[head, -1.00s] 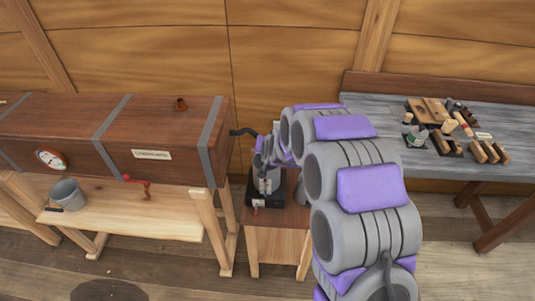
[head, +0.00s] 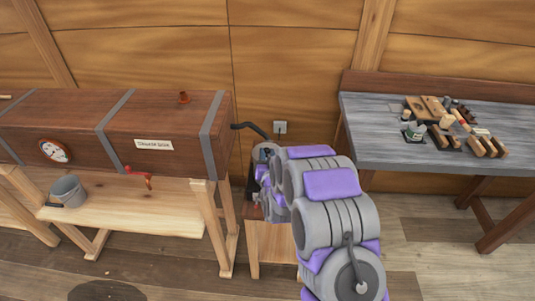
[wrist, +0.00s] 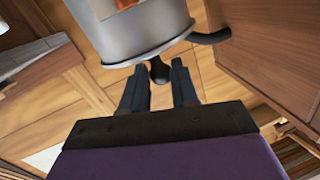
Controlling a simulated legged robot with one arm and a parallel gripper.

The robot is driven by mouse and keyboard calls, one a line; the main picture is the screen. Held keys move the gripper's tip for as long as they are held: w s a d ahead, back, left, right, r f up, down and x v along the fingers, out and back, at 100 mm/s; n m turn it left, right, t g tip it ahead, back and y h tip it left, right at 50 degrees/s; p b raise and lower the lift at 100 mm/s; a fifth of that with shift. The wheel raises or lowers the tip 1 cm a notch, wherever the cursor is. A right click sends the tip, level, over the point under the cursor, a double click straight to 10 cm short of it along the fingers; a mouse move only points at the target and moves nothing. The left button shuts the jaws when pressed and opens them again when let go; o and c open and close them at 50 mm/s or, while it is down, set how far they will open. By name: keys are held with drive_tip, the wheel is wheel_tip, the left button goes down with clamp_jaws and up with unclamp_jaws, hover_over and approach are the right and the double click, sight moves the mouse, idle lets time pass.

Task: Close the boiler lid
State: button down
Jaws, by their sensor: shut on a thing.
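The boiler (head: 265,148) stands on a small wooden stand beside the long wooden box, mostly hidden behind my arm in the head view. In the wrist view its grey metal body (wrist: 140,35) fills the top of the picture, with a rim along its lower edge. A dark rounded knob (wrist: 158,72) sticks out by that rim. My gripper (wrist: 158,84) has its two fingers on either side of the knob and is shut on it. The head view hides the fingers. I cannot tell how far the lid is open.
The long wooden box (head: 80,125) is at left, with a dark hose (head: 250,128) running toward the boiler. A grey bucket (head: 67,190) stands below the box. A grey workbench (head: 390,145) with several tools is at right.

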drive_tip(key=shift+f, duration=0.3)
drive_tip(key=c, duration=1.1)
unclamp_jaws()
drive_tip(key=shift+f, duration=0.1)
drive_tip(key=shift+o, duration=1.2)
drive_tip(key=shift+a, duration=0.15)
drive_tip(key=shift+d, duration=0.2)
